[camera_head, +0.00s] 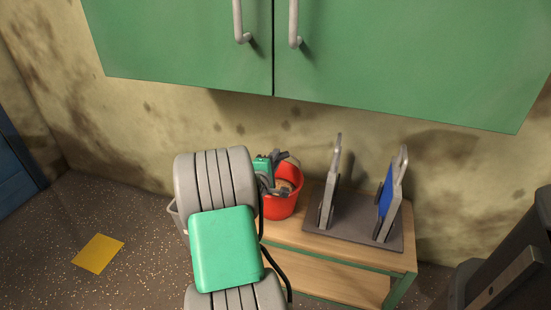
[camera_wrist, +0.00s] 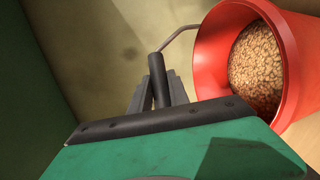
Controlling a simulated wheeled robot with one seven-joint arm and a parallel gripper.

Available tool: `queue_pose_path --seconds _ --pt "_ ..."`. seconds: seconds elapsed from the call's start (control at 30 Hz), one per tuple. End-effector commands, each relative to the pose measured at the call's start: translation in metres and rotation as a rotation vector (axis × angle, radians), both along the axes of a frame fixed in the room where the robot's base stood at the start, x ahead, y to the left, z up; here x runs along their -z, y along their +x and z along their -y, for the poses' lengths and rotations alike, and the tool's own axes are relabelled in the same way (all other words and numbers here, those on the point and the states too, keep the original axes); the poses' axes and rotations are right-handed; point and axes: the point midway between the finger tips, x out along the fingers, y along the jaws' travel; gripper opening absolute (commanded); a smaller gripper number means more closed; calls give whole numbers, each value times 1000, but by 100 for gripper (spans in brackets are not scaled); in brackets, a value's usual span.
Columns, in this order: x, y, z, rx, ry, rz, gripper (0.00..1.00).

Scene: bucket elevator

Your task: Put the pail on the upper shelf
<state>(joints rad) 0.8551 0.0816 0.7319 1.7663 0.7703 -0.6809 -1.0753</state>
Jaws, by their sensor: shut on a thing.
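The red pail (camera_head: 287,200) holds a brown, grainy load. In the head view it is at the left end of a two-level wooden stand (camera_head: 290,235), partly behind my arm. I cannot tell whether it rests on the top board or hangs just above it. In the wrist view the pail (camera_wrist: 207,62) is at the upper right, and its thin wire handle runs to a dark cylindrical grip (camera_wrist: 158,78). My gripper (camera_wrist: 160,92) is shut on that grip; in the head view my gripper (camera_head: 268,182) is beside the pail.
A dark rack (camera_head: 352,222) with upright grey holders and a blue panel (camera_head: 386,190) stands right of the pail on the top board. The lower board (camera_head: 310,272) looks bare. A green cabinet (camera_head: 180,45) overhangs above. A yellow square (camera_head: 98,253) lies on the floor.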

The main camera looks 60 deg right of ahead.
Motion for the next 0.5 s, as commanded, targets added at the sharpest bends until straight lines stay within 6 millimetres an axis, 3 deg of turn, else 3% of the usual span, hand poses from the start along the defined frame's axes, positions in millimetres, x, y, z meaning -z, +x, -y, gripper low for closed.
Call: queue_pose_path --seconds 0.27,0.5 --pt "1 0 0 0 1 0 43" --pt "0 0 0 0 1 0 43"
